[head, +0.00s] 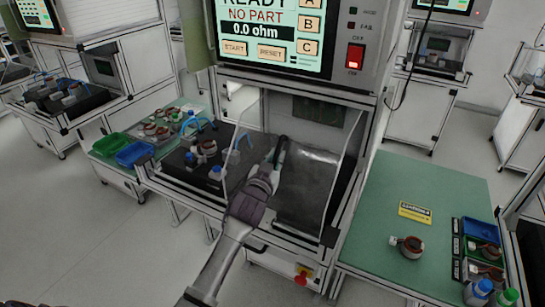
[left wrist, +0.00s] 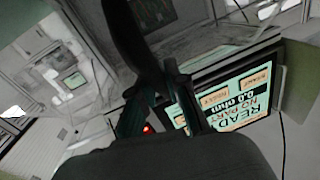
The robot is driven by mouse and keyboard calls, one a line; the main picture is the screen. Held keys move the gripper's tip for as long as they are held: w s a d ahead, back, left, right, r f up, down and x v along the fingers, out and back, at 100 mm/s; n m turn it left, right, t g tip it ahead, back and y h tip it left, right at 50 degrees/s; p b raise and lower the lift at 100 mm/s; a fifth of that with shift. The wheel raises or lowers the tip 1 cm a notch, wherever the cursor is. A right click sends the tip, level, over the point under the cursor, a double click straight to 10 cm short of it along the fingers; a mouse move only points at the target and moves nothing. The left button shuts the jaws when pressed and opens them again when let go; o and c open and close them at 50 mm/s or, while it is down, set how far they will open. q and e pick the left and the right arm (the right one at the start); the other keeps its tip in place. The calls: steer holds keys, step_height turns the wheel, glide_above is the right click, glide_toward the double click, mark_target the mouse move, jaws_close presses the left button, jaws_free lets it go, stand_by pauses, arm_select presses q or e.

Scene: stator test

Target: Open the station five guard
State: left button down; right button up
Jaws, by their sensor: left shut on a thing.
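The station in the middle has a clear guard (head: 318,157) over its work opening, below the screen (head: 268,30) that reads "NO PART" and "0.0 ohm". Its clear panel is hard to make out, so I cannot tell how far it stands open. My left gripper (head: 278,152) is at the front of the opening, shut on a dark bar that looks like the guard's handle (head: 283,142). In the left wrist view the dark bar (left wrist: 130,40) runs between the fingers (left wrist: 155,105), and the screen (left wrist: 225,100) shows beyond. My right gripper is not in view.
A green side table (head: 375,235) at right holds a wound stator (head: 408,246), a yellow label (head: 415,212), trays and bottles. At left are a green bin (head: 109,145), a blue bin (head: 134,153) and several parts. A red switch (head: 355,57) sits beside the screen.

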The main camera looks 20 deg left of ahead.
arm_select(q)
steer(key=c, duration=1.2)
jaws_free()
steer(key=shift+a, duration=0.1)
steer(key=shift+o, duration=0.2)
steer(key=s, duration=1.2)
steer(key=shift+d, duration=0.45)
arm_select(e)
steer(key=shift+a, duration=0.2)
